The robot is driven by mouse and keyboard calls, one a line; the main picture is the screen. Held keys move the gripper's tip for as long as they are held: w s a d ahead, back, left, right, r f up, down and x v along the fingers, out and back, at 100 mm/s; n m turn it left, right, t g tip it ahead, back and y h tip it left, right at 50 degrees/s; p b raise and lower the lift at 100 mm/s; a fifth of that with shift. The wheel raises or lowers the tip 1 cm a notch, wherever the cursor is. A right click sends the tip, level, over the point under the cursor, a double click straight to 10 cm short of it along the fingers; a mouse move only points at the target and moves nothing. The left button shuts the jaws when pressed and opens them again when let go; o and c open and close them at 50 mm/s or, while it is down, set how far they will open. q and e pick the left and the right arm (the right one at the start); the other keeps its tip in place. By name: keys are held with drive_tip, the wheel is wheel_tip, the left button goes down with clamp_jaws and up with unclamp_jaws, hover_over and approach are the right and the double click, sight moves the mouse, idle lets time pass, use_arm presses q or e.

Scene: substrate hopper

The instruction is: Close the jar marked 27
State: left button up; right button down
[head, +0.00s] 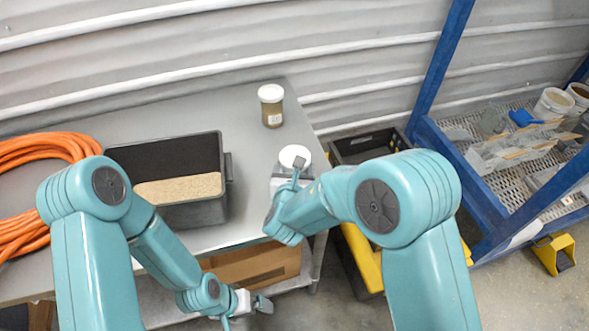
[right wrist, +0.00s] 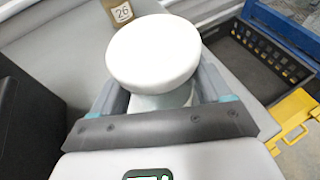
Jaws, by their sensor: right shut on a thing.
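A jar with a round white lid (head: 294,156) stands near the right end of the grey table, partly hidden by my right arm. The white lid (right wrist: 153,53) fills the middle of the right wrist view. My right gripper (right wrist: 164,95) is shut around the pale body below the lid, with a finger on each side. No number shows on this jar, and I cannot tell whether its lid is fully seated. My left gripper (head: 246,309) is open and empty, low in front of the table.
A white-lidded jar (head: 271,105) stands farther back; its label reads 26 in the right wrist view (right wrist: 121,13). A dark bin (head: 208,207) holding tan substrate sits left of the held jar. Orange hose (head: 22,151) lies far left. A black crate (head: 367,138) and blue rack (head: 440,150) stand right.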

drive_tip(key=shift+f, duration=0.1)
unclamp_jaws()
drive_tip(key=shift+r, duration=0.2)
drive_tip(key=shift+s, duration=0.25)
drive_tip(key=b+v, duration=0.2)
drive_tip(key=v, duration=0.9)
drive_tip(key=shift+s+r+b, duration=0.15)
drive_tip(key=shift+s+b, duration=0.05)
drive_tip(key=shift+b, duration=0.15)
